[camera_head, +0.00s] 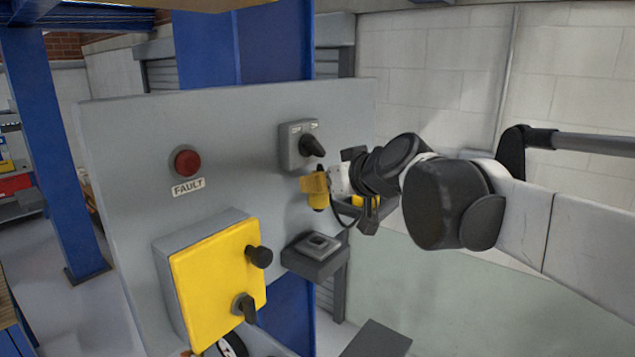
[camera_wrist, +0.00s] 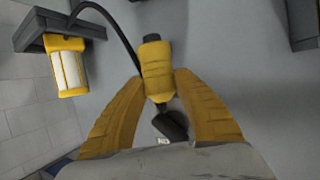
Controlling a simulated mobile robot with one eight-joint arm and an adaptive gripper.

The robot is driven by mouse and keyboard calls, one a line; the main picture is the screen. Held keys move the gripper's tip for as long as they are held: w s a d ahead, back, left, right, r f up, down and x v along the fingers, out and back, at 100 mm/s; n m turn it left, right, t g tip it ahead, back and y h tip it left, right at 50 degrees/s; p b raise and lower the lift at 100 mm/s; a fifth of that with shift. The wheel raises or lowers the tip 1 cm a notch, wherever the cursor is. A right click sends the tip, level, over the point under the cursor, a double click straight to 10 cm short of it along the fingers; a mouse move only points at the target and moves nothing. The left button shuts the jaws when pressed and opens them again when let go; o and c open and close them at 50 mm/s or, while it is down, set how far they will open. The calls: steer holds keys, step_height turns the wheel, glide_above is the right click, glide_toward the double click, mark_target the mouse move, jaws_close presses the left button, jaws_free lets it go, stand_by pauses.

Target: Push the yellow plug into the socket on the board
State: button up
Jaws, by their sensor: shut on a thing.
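The yellow plug (camera_head: 320,200) hangs roughly upright in my gripper (camera_head: 314,184), in front of the grey board (camera_head: 230,130). In the wrist view the plug (camera_wrist: 157,66) sits between the tips of my two yellow fingers (camera_wrist: 160,82), which are shut on it. Its dark end points away from the fingers, and a black cable (camera_wrist: 122,32) curves close by. A grey box with a raised square top (camera_head: 316,250), which looks like the socket, sticks out of the board below and slightly left of the plug. The plug is apart from it. Any opening in its top is not clear.
A switch box with a black handle (camera_head: 299,147) is just above my gripper. The red FAULT button (camera_head: 186,162) is to the left, and a yellow-fronted box (camera_head: 215,283) with knobs is lower left. A yellow-and-white lamp-like thing (camera_wrist: 68,68) sits by a dark bracket (camera_wrist: 50,26).

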mark_target(318, 210)
step_height(318, 210, down, 6)
steer(key=b, duration=0.4)
steer(key=shift+w+f, duration=0.15)
steer(key=shift+w+a+f+b, duration=0.2)
steer(key=shift+f+b, duration=0.1)
steer(key=shift+f, duration=0.2)
steer(key=shift+s+d, duration=0.1)
steer(key=shift+s, duration=0.05)
steer(key=shift+f+b, duration=0.55)
steer(key=shift+f, duration=0.15)
stand_by(0.4)
steer(key=o, duration=1.2)
steer(key=shift+o, duration=0.2)
